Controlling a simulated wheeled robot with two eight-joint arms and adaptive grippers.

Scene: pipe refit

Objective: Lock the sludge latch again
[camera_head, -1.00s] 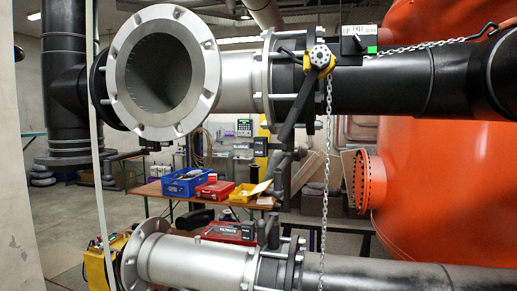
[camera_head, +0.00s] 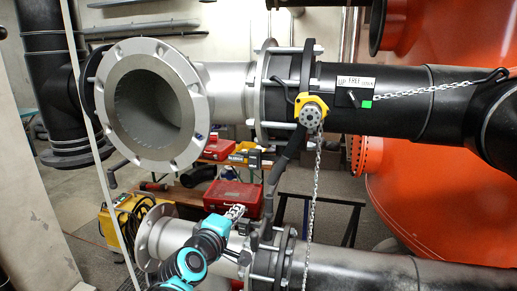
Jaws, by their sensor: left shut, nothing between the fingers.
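A yellow fitting with a round grey knob (camera_head: 312,115) sits on the valve of the upper pipe; I take it to be the sludge latch. A black lever (camera_head: 283,158) runs down and left from it. A chain (camera_head: 314,190) hangs below the knob. A label plate (camera_head: 354,85) with a green patch is to the right of the fitting. I cannot tell from the view whether the latch is locked. My left gripper (camera_head: 235,212) is shut and empty, below and left of the yellow fitting and clear of it. My right gripper is not in view.
The upper pipe's open flange (camera_head: 153,105) faces me at the left. A lower pipe (camera_head: 345,266) runs across below, behind my left arm. An orange tank (camera_head: 440,205) fills the right. A red case (camera_head: 233,195) and a yellow machine (camera_head: 125,222) stand behind.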

